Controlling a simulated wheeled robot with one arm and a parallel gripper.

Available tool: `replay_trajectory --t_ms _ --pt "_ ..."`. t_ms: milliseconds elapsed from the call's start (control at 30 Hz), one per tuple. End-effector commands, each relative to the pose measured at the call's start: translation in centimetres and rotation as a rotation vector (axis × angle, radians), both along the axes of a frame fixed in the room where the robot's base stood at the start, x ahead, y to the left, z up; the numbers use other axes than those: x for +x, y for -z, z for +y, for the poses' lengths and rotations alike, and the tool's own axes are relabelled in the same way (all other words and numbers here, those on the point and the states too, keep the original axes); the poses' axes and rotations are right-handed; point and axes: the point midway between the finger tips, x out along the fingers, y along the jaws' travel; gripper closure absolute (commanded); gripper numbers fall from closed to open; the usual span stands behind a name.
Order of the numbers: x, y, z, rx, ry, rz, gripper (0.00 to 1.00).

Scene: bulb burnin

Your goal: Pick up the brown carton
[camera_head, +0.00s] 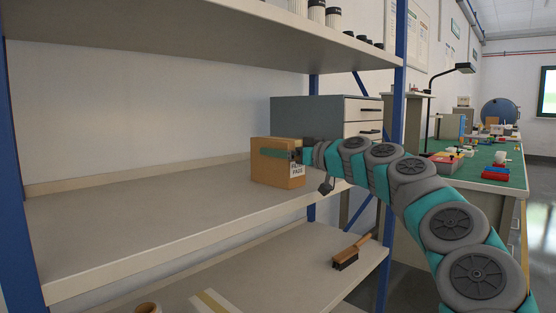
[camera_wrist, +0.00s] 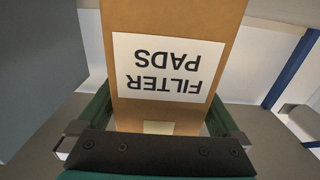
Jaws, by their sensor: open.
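The brown carton (camera_head: 270,172) stands upright near the right end of the middle shelf. Its white label reads "FILTER PADS"; in the wrist view the carton (camera_wrist: 175,20) fills the middle, with the label upside down. My gripper (camera_head: 276,153) is at the carton's upper part, reaching in from the right. Its jaws are open, with one dark green finger on each side of the carton. One finger lies along the carton's near side in the head view; the far finger is hidden behind it. Whether the fingers touch the carton cannot be told.
The middle shelf (camera_head: 130,215) is bare left of the carton. The upper shelf (camera_head: 200,30) hangs above it. A blue post (camera_head: 397,100) stands near my arm. A brush (camera_head: 352,252) lies on the lower shelf. A grey drawer cabinet (camera_head: 305,115) stands behind the carton.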

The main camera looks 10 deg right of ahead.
Motion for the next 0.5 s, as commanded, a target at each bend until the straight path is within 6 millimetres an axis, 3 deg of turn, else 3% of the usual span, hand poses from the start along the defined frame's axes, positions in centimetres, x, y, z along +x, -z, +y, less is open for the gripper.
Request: replay_trajectory --t_ms 100,333,500 --pt "0.92 0.16 0.72 -0.002 -0.001 0.002 0.00" --pt "0.98 0.13 0.79 -0.001 -0.001 0.001 0.00" --pt "0.97 0.13 0.77 -0.001 -0.001 0.001 0.18"
